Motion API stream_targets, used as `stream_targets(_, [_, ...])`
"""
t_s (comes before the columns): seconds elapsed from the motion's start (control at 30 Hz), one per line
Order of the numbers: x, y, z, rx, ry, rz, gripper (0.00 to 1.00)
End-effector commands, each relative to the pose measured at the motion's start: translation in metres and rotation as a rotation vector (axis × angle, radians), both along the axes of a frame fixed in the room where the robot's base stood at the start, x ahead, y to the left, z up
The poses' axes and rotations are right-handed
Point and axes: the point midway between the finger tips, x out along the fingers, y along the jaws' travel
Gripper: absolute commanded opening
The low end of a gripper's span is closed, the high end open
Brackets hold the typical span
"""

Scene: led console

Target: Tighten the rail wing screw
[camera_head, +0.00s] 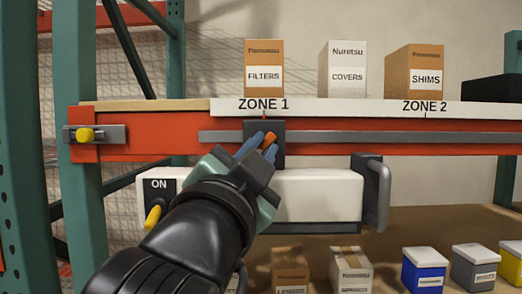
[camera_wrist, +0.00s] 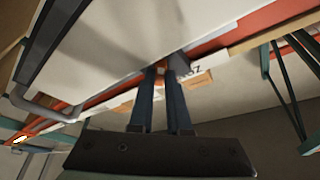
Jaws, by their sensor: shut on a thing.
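The orange wing screw (camera_head: 270,138) shows at the fingertips, in front of a dark clamp block (camera_head: 278,157) on the grey rail (camera_head: 380,137), just below the ZONE 1 label. My gripper (camera_head: 261,144) has its blue fingers shut on the wing screw, and they hide part of it. In the wrist view my gripper (camera_wrist: 164,68) reaches up to the rail with the fingers close together; the screw is too small to make out clearly there. A white unit (camera_head: 318,195) hangs below the block, partly hidden by my arm.
The unit has a grey handle (camera_head: 378,190) at right and a yellow lever (camera_head: 154,214) under an ON label at left. A yellow knob (camera_head: 85,135) sits on the left upright. Boxes stand on the shelf above; several small bins (camera_head: 424,268) stand below.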

Motion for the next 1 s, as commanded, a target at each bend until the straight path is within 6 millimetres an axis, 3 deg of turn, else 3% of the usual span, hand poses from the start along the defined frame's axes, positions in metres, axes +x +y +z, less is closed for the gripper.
stream_targets(0.27, [-0.0004,0.0011,-0.0005,0.118,-0.002,0.000,0.00])
stream_targets(1.0, [-0.0001,0.0021,0.0039,0.723,0.002,-0.001,0.00])
